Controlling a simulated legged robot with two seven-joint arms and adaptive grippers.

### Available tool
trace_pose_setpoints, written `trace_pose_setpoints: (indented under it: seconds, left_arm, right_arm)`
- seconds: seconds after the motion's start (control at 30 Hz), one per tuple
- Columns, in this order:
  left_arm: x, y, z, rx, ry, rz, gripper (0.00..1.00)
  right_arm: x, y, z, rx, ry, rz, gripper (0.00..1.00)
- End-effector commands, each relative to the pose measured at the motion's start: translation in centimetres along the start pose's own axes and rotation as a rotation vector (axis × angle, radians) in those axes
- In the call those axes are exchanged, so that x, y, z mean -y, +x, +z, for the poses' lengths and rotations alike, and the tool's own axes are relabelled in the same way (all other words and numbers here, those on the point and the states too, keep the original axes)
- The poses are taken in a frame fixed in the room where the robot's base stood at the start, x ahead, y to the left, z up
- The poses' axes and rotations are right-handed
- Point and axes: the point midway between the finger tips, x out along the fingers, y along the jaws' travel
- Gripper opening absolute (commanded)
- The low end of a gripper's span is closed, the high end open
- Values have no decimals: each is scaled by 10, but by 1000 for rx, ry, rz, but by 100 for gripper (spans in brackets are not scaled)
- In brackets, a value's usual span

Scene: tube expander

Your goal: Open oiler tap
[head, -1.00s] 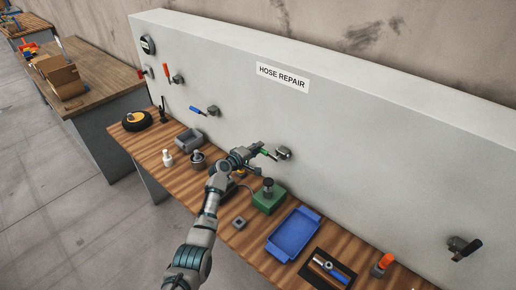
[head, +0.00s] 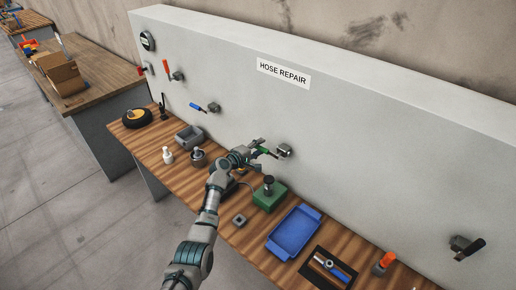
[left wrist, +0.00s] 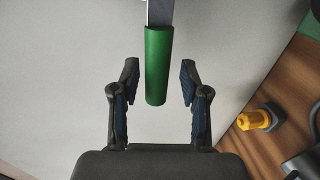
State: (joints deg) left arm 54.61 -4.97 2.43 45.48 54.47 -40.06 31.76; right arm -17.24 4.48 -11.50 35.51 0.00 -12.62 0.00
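The oiler tap on the wall panel has a green handle (head: 263,150) and a grey body (head: 284,150). In the left wrist view the green handle (left wrist: 158,66) hangs down from a metal lever, between the two fingers. My left gripper (left wrist: 158,82) is open, with a gap on each side of the handle. In the head view my left gripper (head: 256,147) is at the handle and partly covers it. My right gripper is not in view.
Other taps with a blue handle (head: 196,107), a red-orange handle (head: 166,68) and a black handle (head: 469,249) are on the panel. Below, the wooden bench (head: 238,238) holds a green device (head: 269,197) and a blue tray (head: 294,233).

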Motion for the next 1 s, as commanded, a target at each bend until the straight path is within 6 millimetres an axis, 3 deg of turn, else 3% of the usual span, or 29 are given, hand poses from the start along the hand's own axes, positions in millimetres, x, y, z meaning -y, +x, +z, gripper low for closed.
trace_pose_setpoints:
  seconds: [0.27, 0.47, 1.0]
  left_arm:
    - [0, -2, 0, -1, 2, 1, 46]
    - [1, -16, -1, -1, 3, 2, 46]
    - [2, -106, -1, -1, 2, -3, 46]
  right_arm:
    - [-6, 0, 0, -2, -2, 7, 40]
    - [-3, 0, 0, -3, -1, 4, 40]
    - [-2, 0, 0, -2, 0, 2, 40]
